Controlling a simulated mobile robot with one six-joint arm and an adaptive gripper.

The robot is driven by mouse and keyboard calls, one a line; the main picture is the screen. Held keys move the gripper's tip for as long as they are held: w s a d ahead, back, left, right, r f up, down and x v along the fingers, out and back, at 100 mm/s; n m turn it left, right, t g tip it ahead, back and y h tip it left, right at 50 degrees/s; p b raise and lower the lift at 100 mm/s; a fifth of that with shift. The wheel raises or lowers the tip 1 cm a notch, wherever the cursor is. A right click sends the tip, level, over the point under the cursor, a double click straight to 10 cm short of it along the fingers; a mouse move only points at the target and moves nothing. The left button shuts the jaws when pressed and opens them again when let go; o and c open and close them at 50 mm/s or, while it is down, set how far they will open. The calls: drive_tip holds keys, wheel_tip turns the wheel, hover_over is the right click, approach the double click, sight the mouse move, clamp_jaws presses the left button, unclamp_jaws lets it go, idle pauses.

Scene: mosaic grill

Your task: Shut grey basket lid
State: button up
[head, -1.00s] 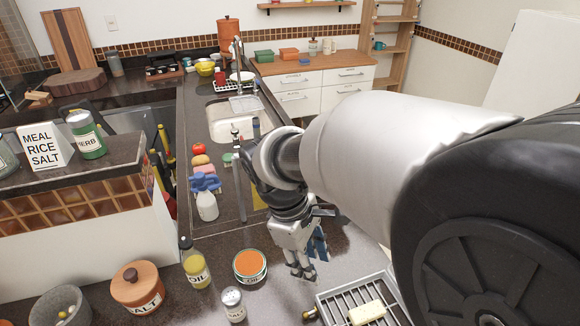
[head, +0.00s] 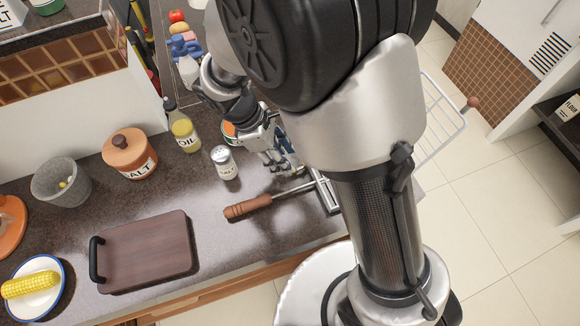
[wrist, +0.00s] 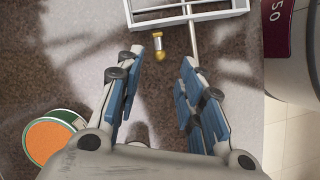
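The grey basket (head: 328,196) lies on the counter, mostly hidden behind my arm. Its rod ends in a wooden handle (head: 247,207) pointing left. A grey wire frame with a wooden knob, which looks like its lid (head: 447,92), stands open to the right of my arm, beyond the counter edge. In the wrist view a pale grey frame of the basket (wrist: 175,20) shows at the top, with a brass-coloured piece (wrist: 158,46) near it. My gripper (head: 283,160) is open and empty above the counter, short of the frame; its spread fingers show in the wrist view (wrist: 160,75).
An orange-topped tin (wrist: 50,137) stands close to my gripper. A salt shaker (head: 223,162), oil bottle (head: 184,133) and orange salt pot (head: 130,154) stand to its left. A brown board (head: 148,252) lies at the front. Bare counter surrounds the wooden handle.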

sight(299, 170)
drive_tip(key=b+x, duration=0.1)
drive_tip(key=x, duration=0.4)
drive_tip(key=shift+f, duration=0.2)
drive_tip(key=shift+c, duration=0.5)
